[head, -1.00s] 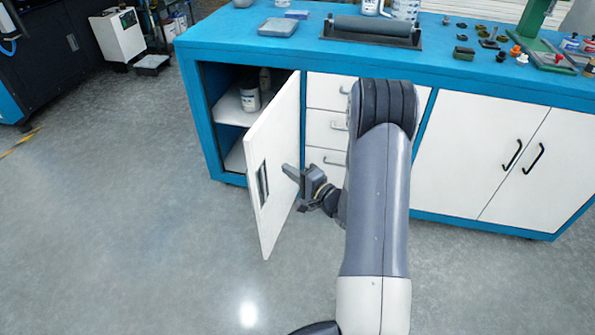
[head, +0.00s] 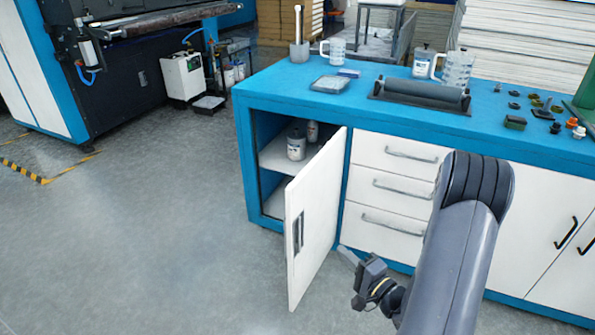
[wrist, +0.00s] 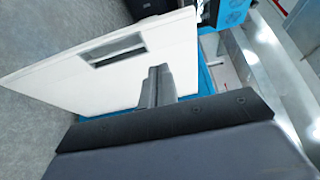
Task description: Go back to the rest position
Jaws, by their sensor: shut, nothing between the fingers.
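My gripper (head: 347,255) is shut with nothing between its fingers. It is low in front of the drawers, just right of the open white cabinet door (head: 318,210) in the head view, apart from it there. In the wrist view, the closed fingers (wrist: 158,74) point toward the door panel (wrist: 60,78) with its recessed handle (wrist: 118,49); I cannot tell the exact gap. My grey arm crosses the lower right of the head view and hides part of the cabinet front.
The blue workbench (head: 270,88) carries a roller (head: 422,93), jugs and small parts. A white bottle (head: 296,146) stands on the shelf inside the open cabinet. The drawers (head: 397,187) are shut. Grey floor (head: 150,240) is free at the left.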

